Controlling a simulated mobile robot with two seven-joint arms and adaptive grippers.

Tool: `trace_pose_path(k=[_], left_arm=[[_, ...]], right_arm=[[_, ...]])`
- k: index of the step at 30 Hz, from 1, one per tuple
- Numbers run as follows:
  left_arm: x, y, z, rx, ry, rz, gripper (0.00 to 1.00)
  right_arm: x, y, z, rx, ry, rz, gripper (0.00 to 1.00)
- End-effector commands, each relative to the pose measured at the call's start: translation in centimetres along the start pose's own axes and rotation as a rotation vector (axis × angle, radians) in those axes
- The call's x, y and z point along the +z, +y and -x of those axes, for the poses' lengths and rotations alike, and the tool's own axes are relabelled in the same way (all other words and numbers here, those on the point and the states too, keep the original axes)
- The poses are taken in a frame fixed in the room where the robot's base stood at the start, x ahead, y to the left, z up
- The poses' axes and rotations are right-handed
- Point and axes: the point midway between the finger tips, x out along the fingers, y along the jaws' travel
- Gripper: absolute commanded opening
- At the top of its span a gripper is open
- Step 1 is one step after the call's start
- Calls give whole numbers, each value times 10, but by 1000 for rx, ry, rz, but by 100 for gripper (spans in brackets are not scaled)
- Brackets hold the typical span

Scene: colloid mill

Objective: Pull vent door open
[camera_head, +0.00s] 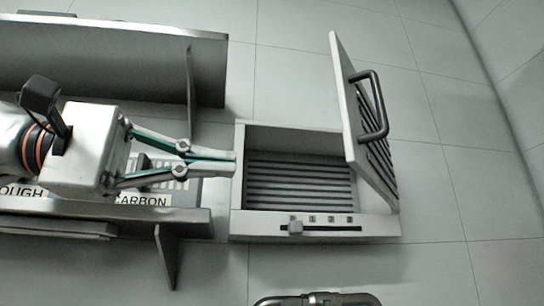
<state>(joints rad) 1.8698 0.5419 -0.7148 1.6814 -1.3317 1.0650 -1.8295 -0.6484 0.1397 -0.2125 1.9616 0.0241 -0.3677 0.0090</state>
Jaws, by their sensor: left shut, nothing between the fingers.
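The vent door (347,118) stands swung open at the right side of the vent box (240,205). Its dark bar handle (382,115) is on the outer face, turned to the right. Dark slats (300,185) show inside the open box. My left gripper (234,163) comes in from the left, its fingertips together at the left edge of the box. It is shut and empty, well apart from the door and handle. My right gripper is not in view.
A slider knob (295,227) sits on the box's front strip, marked with small characters. Metal shelf-like panels (140,55) and a labelled strip (140,201) lie to the left. A dark curved bar (318,299) shows at the bottom edge. The tiled surface on the right is clear.

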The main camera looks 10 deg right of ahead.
Motion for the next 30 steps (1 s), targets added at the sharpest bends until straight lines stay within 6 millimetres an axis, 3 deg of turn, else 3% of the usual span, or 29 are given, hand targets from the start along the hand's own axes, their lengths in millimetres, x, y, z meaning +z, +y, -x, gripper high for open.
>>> trace_pose_path(k=[16, 21, 30], left_arm=[[2, 2, -99, 0, -4, 0, 0], [21, 1, -114, 0, -3, -1, 0], [30, 1, -123, 2, -3, 2, 0]], right_arm=[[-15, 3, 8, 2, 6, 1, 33], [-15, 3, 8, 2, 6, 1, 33], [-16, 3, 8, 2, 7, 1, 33]])
